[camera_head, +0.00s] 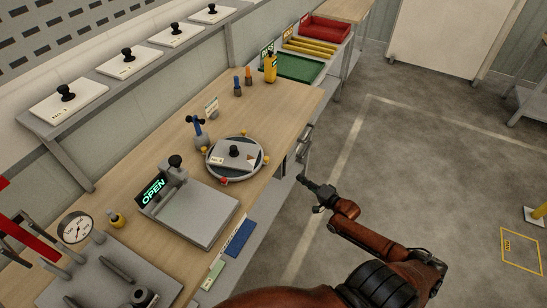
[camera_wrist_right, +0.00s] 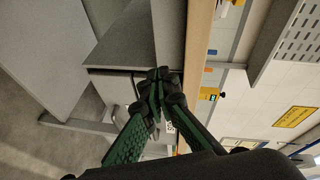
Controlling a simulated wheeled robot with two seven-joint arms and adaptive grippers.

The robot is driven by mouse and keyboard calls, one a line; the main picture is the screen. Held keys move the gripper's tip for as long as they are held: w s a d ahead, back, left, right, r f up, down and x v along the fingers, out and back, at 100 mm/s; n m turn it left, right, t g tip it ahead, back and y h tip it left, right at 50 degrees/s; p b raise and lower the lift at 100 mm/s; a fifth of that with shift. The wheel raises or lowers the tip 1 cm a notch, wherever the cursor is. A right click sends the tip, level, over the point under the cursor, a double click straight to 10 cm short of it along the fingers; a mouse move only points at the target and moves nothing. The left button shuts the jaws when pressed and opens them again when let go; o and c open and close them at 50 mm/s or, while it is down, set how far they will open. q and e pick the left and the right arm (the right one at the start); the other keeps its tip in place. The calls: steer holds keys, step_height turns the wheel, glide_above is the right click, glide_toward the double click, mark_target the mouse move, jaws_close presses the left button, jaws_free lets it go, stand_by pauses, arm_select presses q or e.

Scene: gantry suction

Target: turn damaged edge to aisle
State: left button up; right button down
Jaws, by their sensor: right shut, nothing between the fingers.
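A round turntable (camera_head: 237,178) with a pale rim sits on the wooden bench near its aisle-side edge. Yellow knobs and one red knob (camera_head: 224,181) stand around its rim. The red knob is at the front. A grey plate (camera_head: 232,162) with a black knob lies on it, with a small label at its left and a brownish patch (camera_head: 250,158) at its right. My right gripper (camera_head: 302,179) is shut and empty over the aisle, right of the turntable and apart from it. Its closed fingers also show in the right wrist view (camera_wrist_right: 160,78). My left gripper is not in view.
A grey stand with a lit OPEN sign (camera_head: 153,191) is left of the turntable. A blue fan-like tool (camera_head: 198,130) stands behind it. A green tray (camera_head: 300,68) and red bin (camera_head: 325,28) are at the far end.

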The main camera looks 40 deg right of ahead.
steer(key=m+t+y, duration=0.2)
glide_toward(276, 158)
step_height(276, 158, up, 4)
steer(key=w, duration=0.9)
steer(key=shift+w+a+b, duration=0.2)
steer(key=shift+w+b, duration=0.15)
steer(key=shift+w+a, duration=0.2)
steer(key=shift+a, duration=0.1)
steer(key=shift+s+a+r+p, duration=0.1)
steer(key=shift+s+a+p, duration=0.2)
steer(key=shift+a, duration=0.2)
steer(key=shift+s+a+r+p, duration=0.1)
steer(key=shift+s+a+p, duration=0.2)
steer(key=shift+a, duration=0.2)
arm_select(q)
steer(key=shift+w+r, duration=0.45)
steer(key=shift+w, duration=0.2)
arm_select(e)
steer(key=shift+s+a+f, duration=0.15)
steer(key=shift+a, duration=0.35)
steer(key=shift+s, duration=0.1)
